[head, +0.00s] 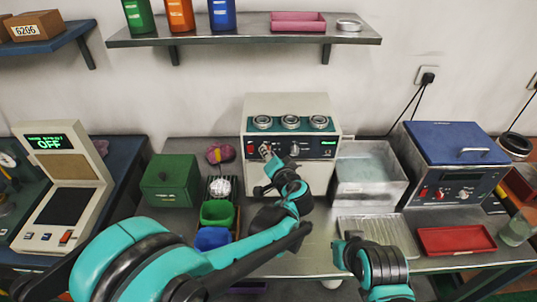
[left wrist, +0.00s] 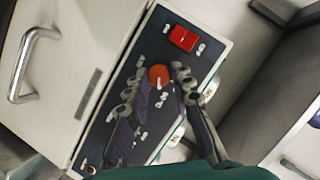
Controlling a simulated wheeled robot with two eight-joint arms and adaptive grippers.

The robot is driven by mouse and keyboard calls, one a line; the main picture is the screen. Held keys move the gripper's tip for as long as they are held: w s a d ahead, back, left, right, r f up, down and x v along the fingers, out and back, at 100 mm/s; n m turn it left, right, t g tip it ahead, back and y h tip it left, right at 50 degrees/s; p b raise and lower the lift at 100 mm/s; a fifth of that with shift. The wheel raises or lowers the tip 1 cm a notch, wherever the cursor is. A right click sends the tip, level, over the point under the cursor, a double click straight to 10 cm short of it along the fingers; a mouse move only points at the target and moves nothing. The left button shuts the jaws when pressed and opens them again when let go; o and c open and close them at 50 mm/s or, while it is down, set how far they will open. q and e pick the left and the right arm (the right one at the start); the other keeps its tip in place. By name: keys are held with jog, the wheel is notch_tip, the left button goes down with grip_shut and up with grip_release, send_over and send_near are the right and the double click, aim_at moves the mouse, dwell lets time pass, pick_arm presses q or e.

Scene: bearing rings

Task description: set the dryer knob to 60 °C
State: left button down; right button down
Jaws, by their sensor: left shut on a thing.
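The dryer (head: 291,105) is the pale box at the back centre, with a dark control panel across its front. In the left wrist view its panel (left wrist: 175,60) carries a red switch (left wrist: 183,38) and a round orange-red knob (left wrist: 158,76) with a pale mark. My left gripper (head: 268,158) is at the panel. In the left wrist view its fingers (left wrist: 155,84) are on either side of the knob, shut on it. The scale print around the knob is too small to read and partly covered by the fingers.
Metal rings (head: 291,122) lie on top of the dryer. A green box (head: 170,180) and small coloured bins (head: 217,213) stand to the left. A metal basin (head: 369,190), a blue-lidded machine (head: 455,145) and a red tray (head: 456,240) are to the right.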

pick_arm(q)
jog(key=c, duration=1.3)
grip_release()
jog(key=shift+s, duration=0.1)
jog(key=v, duration=1.1)
jog(key=shift+s, duration=0.4)
jog(key=shift+d, duration=0.1)
